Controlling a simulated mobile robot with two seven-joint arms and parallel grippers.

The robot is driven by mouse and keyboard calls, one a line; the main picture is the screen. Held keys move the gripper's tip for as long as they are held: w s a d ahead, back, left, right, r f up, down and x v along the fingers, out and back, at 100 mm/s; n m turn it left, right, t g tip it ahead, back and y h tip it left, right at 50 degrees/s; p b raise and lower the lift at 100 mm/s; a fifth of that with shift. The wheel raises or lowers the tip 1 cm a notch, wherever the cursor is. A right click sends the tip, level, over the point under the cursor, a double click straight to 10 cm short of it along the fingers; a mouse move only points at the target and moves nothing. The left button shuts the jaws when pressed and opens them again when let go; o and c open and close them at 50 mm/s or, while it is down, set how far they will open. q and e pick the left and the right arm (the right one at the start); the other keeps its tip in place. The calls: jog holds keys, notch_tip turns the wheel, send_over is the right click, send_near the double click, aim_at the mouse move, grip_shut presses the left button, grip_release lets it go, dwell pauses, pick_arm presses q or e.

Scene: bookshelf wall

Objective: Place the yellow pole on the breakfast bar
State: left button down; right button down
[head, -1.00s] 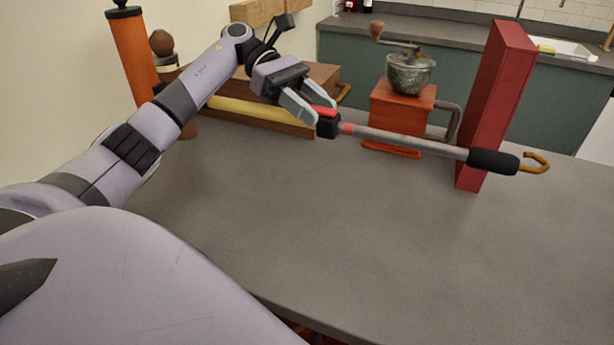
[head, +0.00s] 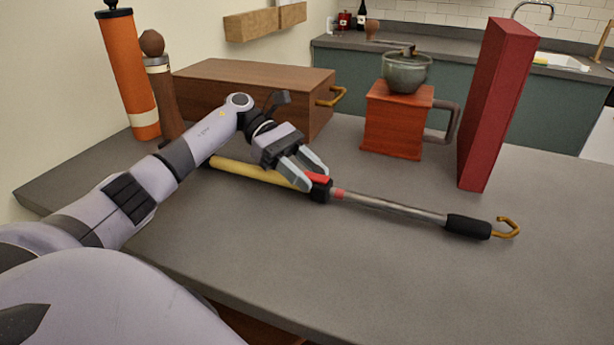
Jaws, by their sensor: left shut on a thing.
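The yellow pole (head: 250,172) has a yellow shaft, a red and black joint, a grey metal section, a black grip and a brass-coloured hook. It lies slanted across the picture, low over the grey breakfast bar (head: 340,265), with the hook end at the right. My left gripper (head: 312,179) is shut on it near the red and black joint. I cannot tell whether the pole touches the bar top. Part of the yellow shaft is hidden behind my left arm and gripper. My right gripper is not in view.
Behind the pole stand a wooden box (head: 250,92) with a brass handle, a red coffee grinder (head: 395,122) and a tall red block (head: 495,105). An orange cylinder (head: 128,75) and a brown pepper mill (head: 163,100) stand at the back left. The bar's front area is clear.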

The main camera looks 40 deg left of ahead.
pick_arm(q)
jog(key=c, duration=0.6)
grip_release()
jog(key=b+v, duration=0.1)
jog(key=v, duration=0.5)
jog(key=shift+a+r+b, duration=0.1)
jog(key=shift+a+b, duration=0.25)
jog(key=shift+a+r, duration=0.2)
jog(key=shift+a, duration=0.15)
